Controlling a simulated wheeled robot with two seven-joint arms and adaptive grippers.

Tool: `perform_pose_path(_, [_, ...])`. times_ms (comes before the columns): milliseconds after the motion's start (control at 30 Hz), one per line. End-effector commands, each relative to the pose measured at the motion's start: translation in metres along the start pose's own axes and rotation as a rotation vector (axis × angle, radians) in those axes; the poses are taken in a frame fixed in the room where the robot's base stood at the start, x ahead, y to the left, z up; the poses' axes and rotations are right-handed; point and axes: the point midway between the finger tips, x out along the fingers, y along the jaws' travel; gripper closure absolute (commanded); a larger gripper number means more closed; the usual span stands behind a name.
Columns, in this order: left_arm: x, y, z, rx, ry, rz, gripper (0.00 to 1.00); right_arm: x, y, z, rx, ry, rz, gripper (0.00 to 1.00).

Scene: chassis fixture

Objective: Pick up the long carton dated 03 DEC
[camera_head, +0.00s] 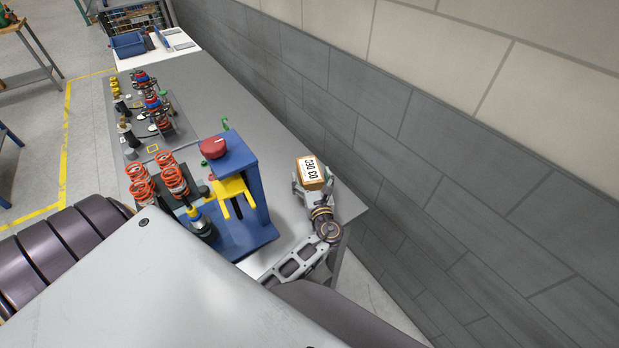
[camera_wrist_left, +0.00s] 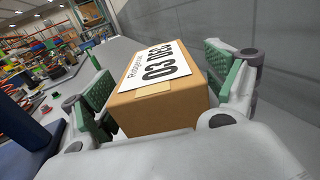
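The carton dated 03 DEC (camera_head: 312,172) is a brown box with a white label facing up, near the right edge of the grey table. My left gripper (camera_head: 315,188) is around it, one finger on each side. In the left wrist view the carton (camera_wrist_left: 160,112) fills the space between the green finger pads of the left gripper (camera_wrist_left: 165,90). The pads are close to its sides, but I cannot tell whether both touch. Its underside is hidden, so I cannot tell whether it rests on the table. My right gripper is not in view.
A blue fixture (camera_head: 246,190) with a red knob and yellow fork stands left of the carton. Orange springs (camera_head: 170,175) and shock absorbers (camera_head: 155,108) stand further left and back. A blue bin (camera_head: 128,44) is at the far end. The grey wall (camera_head: 400,140) runs along the right.

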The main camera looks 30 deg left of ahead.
Motion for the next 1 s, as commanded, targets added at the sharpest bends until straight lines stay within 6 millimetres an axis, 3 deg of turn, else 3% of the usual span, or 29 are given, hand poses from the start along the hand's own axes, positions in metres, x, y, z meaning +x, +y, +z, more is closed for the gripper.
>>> perform_pose_path(33, [0.0, 0.0, 0.0, 0.0, 0.0, 0.0, 0.21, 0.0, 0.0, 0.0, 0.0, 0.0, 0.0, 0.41])
perform_pose_path(500, [0.001, 0.0, 0.002, -0.001, -0.003, 0.0, 0.79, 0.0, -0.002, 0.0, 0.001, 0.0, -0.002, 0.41])
perform_pose_path(1000, [0.001, 0.0, 0.013, -0.002, -0.004, 0.0, 0.79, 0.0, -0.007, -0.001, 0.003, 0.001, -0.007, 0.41])
